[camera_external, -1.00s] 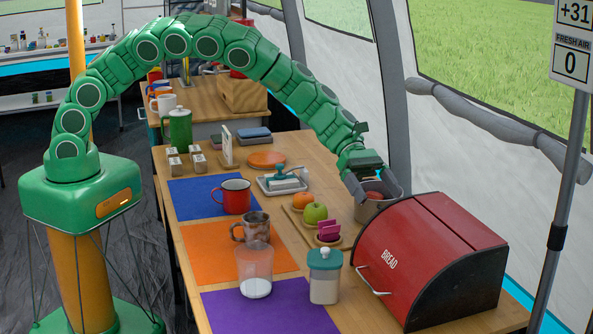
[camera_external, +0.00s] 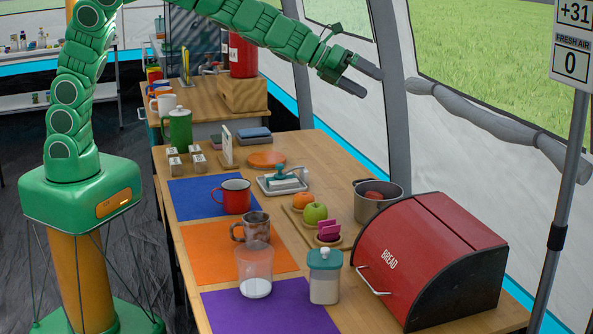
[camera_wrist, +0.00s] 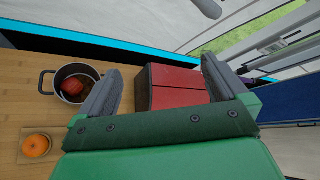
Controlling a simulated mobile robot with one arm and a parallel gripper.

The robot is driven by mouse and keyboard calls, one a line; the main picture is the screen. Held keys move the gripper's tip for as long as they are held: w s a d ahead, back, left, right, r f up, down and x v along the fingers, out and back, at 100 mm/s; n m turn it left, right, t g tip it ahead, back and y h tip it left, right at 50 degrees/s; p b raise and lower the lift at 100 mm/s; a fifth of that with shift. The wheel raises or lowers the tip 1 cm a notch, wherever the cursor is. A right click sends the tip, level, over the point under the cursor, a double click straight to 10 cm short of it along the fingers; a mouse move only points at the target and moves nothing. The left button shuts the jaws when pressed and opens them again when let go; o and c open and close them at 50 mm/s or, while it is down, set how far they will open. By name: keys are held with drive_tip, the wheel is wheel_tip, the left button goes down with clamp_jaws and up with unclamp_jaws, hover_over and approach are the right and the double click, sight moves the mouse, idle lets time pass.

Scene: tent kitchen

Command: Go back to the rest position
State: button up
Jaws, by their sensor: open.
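My gripper (camera_external: 358,80) is open and empty, raised high above the far right part of the table near the tent wall. Its two dark fingers stand apart and also show in the wrist view (camera_wrist: 160,85). Below it on the table (camera_external: 335,160) stands a metal pot (camera_external: 372,208) with a red-orange round thing (camera_external: 374,195) inside. The pot also shows at the left of the wrist view (camera_wrist: 62,97). Nothing is between the fingers, and they touch nothing.
A red bread box (camera_external: 420,250) stands at the front right. An orange (camera_external: 302,200), a green apple (camera_external: 315,212), a red mug (camera_external: 233,196), a patterned mug (camera_external: 252,228) and a teal-lidded jar (camera_external: 324,277) stand on the table. The air around my gripper is free.

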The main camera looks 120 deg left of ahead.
drive_tip(key=s+d+r+n+g+y, duration=0.1)
drive_tip(key=s+d+n+g, duration=0.15)
drive_tip(key=s+n, duration=0.55)
drive_tip(key=s+d+r+n+g+y, duration=0.1)
drive_tip(key=s+d+r+n+g, duration=0.2)
drive_tip(key=s, duration=1)
drive_tip(key=s+d+f+n+g+h, duration=0.2)
drive_tip(key=s+d, duration=0.5)
drive_tip(key=s, duration=0.5)
drive_tip(key=s+d+f+n+g+h, duration=0.2)
drive_tip(key=s+d, duration=0.5)
drive_tip(key=s, duration=0.5)
drive_tip(key=s+d+f+n+g+h, duration=0.2)
drive_tip(key=s+d+f+n, duration=0.3)
drive_tip(key=s, duration=0.7)
drive_tip(key=d+n+g, duration=0.1)
drive_tip(key=d+n, duration=0.1)
drive_tip(key=shift+s+d+n+h, duration=0.2)
drive_tip(key=shift+d+n+h, duration=0.1)
drive_tip(key=shift+d, duration=0.1)
drive_tip(key=shift+g, duration=0.25)
